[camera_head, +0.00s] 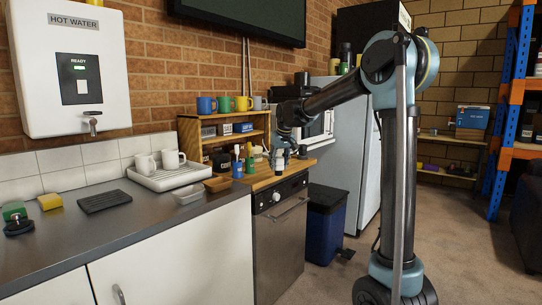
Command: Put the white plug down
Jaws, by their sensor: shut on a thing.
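My gripper (280,152) is over the wooden counter top (262,182), near its front edge, pointing down. It is shut on the white plug (279,164), a small pale piece hanging below the fingers. The plug is too small here to tell clearly whether its lower end touches the wood or is just above it. The fingertips are partly hidden by the plug and the wrist.
Small bottles, one with a blue base (237,170), stand left of the gripper. Behind is a wooden shelf (190,135) with coloured mugs.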

